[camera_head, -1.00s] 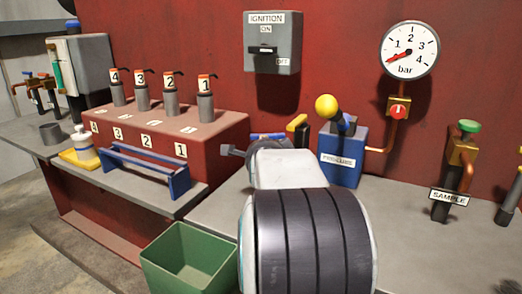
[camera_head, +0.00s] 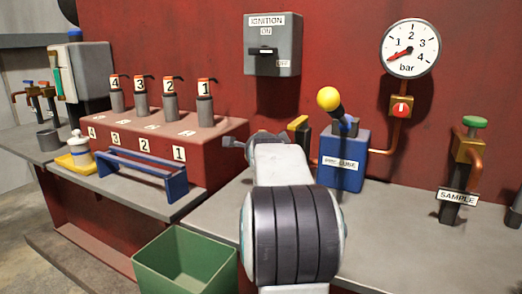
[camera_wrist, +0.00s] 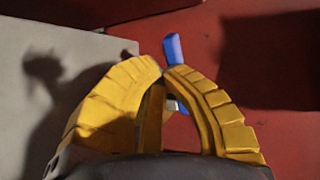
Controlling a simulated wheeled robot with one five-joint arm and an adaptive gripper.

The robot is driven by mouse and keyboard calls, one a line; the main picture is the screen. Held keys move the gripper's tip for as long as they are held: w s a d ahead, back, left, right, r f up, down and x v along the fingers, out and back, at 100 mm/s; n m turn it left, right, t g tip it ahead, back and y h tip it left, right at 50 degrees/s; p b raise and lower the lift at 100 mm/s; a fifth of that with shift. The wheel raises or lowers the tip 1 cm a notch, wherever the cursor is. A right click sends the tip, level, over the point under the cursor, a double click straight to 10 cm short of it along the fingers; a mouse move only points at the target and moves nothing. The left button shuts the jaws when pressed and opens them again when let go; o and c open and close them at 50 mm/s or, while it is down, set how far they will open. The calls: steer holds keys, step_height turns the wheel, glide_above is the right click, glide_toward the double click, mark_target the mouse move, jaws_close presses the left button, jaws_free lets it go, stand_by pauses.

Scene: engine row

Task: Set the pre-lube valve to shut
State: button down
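A blue box labelled PRE-LUBE (camera_head: 341,160), with a yellow ball lever (camera_head: 328,99) on top, stands on the right bench against the red wall. A blue handle (camera_wrist: 172,49) shows in the wrist view, at and partly behind the fingertips. In the head view my wrist hides it. My gripper (camera_wrist: 164,71) has yellow ribbed fingers whose tips come together by the handle. Whether they pinch it I cannot tell.
A gauge (camera_head: 410,48) and a red knob (camera_head: 401,107) on a copper pipe are right of the box. A SAMPLE tap (camera_head: 460,165) stands further right. An ignition box (camera_head: 272,43) hangs above. Left are a blue rack (camera_head: 145,170) and a green bin (camera_head: 187,263).

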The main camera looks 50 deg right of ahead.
steer(key=shift+w+d, duration=0.3)
steer(key=shift+w, duration=0.4)
stand_by(0.6)
steer(key=shift+w, duration=0.1)
steer(key=shift+w+d, duration=0.6)
steer(key=shift+w, duration=0.1)
steer(key=shift+w+d, duration=0.1)
stand_by(0.5)
